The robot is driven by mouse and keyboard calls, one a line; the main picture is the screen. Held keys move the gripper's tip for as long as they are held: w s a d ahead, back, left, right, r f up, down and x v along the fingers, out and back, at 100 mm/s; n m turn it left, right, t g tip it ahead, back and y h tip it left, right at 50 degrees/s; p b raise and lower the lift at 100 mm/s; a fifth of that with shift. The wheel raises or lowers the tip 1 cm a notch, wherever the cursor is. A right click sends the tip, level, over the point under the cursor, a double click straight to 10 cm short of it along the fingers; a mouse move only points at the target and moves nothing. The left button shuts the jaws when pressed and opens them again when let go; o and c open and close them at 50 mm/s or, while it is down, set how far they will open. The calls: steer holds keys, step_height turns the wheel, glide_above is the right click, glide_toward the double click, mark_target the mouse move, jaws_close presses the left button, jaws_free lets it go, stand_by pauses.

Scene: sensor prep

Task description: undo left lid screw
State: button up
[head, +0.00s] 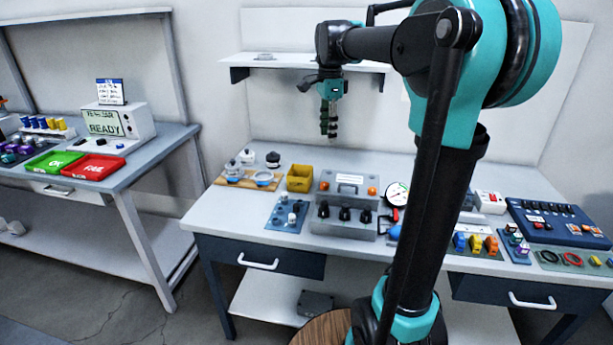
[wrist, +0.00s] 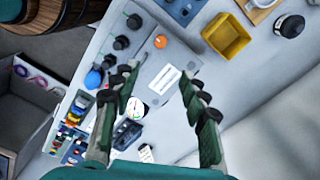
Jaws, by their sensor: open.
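A grey box (head: 345,222) stands on the workbench with several black knobs on its front. My gripper (head: 329,137) points down, well above the bench behind the box. Its fingers (wrist: 155,80) are apart and empty.
A yellow bin (head: 300,178) and a wooden board (head: 243,179) with jars stand left of the box. A dial gauge (head: 397,194) is just right of it. A shelf (head: 290,61) is on the wall behind my gripper. Another bench (head: 165,140) stands at left.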

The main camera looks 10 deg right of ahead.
glide_toward(325, 183)
step_height(325, 183, down, 9)
steer(key=shift+s+a+r, duration=0.1)
steer(key=shift+r, duration=0.1)
stand_by(0.3)
steer(key=shift+c, duration=0.2)
jaws_close()
